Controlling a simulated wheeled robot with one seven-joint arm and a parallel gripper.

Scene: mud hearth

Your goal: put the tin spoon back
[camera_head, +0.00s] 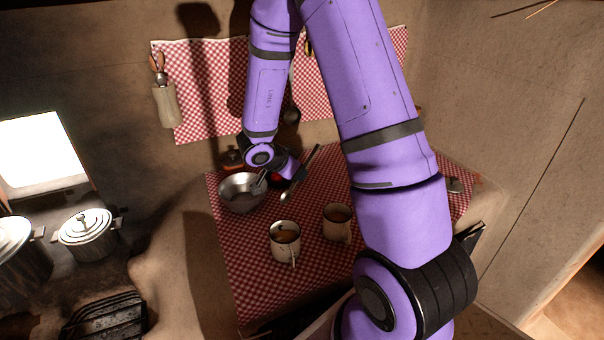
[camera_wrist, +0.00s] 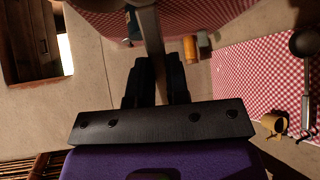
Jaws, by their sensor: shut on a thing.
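My gripper (camera_wrist: 157,68) is shut on the long, flat grey-brown handle of the tin spoon (camera_wrist: 150,32), which runs up from between the dark fingers in the wrist view. In the head view my gripper (camera_head: 289,178) is small and partly hidden by my wrist, above the checkered table cloth beside a metal bowl. The spoon (camera_head: 285,197) slants there, with its round end low and its handle up to the right. Whether it touches the cloth is unclear. A checkered wall cloth (camera_head: 215,85) hangs behind, with a dark ladle-like utensil (camera_head: 290,115) on it.
The metal bowl (camera_head: 238,205) stands left of my gripper. Two mugs (camera_head: 284,248) (camera_head: 337,229) stand nearer on the table cloth (camera_head: 235,262). A pouch (camera_head: 166,105) with utensils hangs at the wall cloth's left. Lidded pots (camera_head: 86,235) stand far left. My arm covers much of the right side.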

